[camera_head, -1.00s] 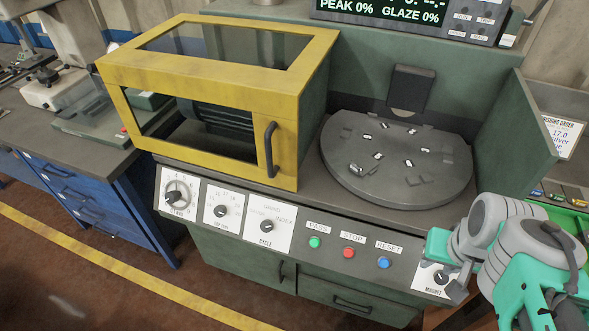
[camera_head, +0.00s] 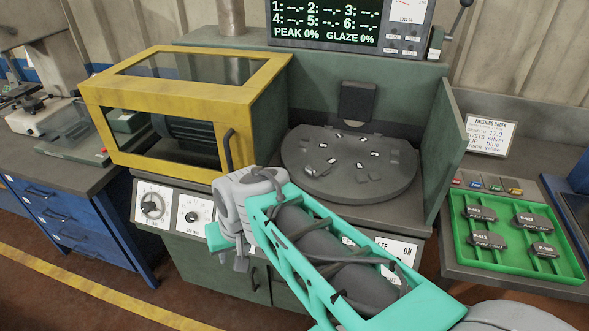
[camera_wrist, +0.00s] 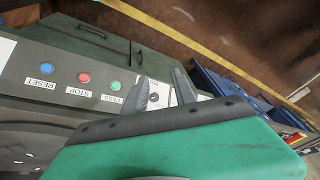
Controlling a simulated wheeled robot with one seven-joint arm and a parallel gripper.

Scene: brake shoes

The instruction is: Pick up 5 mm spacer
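I cannot identify the 5 mm spacer for sure in these frames. Small coloured pieces (camera_head: 494,187) in red, blue, green and yellow lie in a row behind the green tray at the right of the head view; they are too small to read. My gripper (camera_wrist: 160,88) is open, its two fingers apart with nothing seen between them. In the wrist view it hangs in front of the machine's control panel, near the dials. In the head view my arm covers part of that panel, and the fingertips are hard to make out.
A green tray (camera_head: 463,243) with several labelled brake shoes sits on the right bench. A round table (camera_head: 345,184) with small clamps stands in the machine, beside the yellow guard (camera_head: 105,93). A finishing order card (camera_head: 490,134) stands behind the tray. A blue drawer cabinet (camera_head: 75,222) is at left.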

